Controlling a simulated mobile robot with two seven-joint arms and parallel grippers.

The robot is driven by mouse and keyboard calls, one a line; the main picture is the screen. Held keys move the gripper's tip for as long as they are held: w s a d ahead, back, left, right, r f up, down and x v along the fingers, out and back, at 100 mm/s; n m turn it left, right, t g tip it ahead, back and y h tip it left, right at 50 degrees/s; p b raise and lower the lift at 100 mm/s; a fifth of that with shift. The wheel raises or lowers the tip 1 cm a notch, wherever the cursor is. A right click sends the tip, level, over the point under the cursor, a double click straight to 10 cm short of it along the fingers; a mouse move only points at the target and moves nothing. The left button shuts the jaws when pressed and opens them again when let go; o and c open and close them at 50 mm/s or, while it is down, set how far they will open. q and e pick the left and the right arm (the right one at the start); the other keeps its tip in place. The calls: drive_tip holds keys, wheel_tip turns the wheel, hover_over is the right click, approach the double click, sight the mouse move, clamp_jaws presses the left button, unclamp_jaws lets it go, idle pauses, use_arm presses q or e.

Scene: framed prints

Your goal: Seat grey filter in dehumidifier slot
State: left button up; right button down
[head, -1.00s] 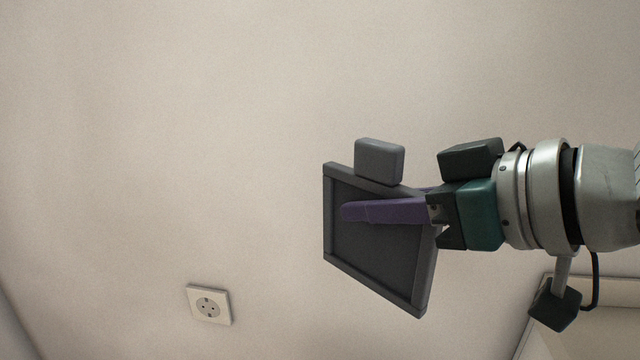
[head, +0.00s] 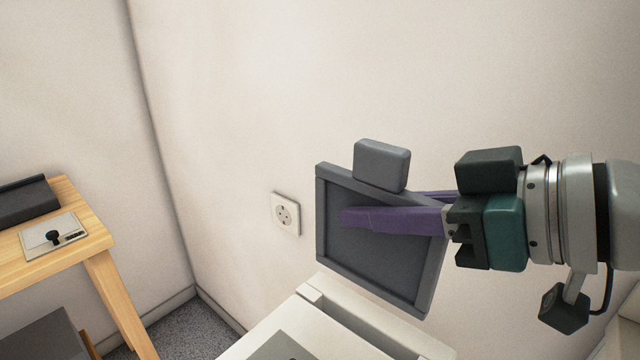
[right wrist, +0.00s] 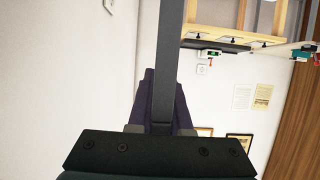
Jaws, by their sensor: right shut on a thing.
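The grey filter (head: 378,258) is a square framed panel with a block-like tab on its top edge, held upright and slightly tilted. My right gripper (head: 392,214) is shut on it, with purple fingers lying along its face. In the right wrist view the filter (right wrist: 171,60) is a dark edge-on bar between the fingers. A white box (head: 390,338), which looks like the dehumidifier, stands below the filter, with a raised ridge and a grey panel on top. I cannot make out the slot. A small teal part (right wrist: 302,52), likely my left gripper, shows at the right wrist view's edge.
A wooden table (head: 95,242) at the left carries a dark tray-like object (head: 25,200) and a small plate with a black knob (head: 52,238). A wall socket (head: 286,213) is left of the filter. Open air lies between the table and the filter.

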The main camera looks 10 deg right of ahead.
sight(345, 272)
drive_tip(key=shift+r+p, duration=0.15)
drive_tip(key=shift+p, duration=0.4)
wheel_tip(345, 272, down, 6)
drive_tip(key=b, duration=0.4)
idle(0.6)
idle(0.6)
drive_tip(key=shift+p, duration=0.4)
idle(0.5)
drive_tip(key=shift+f+b, duration=0.6)
drive_tip(key=shift+f, duration=0.55)
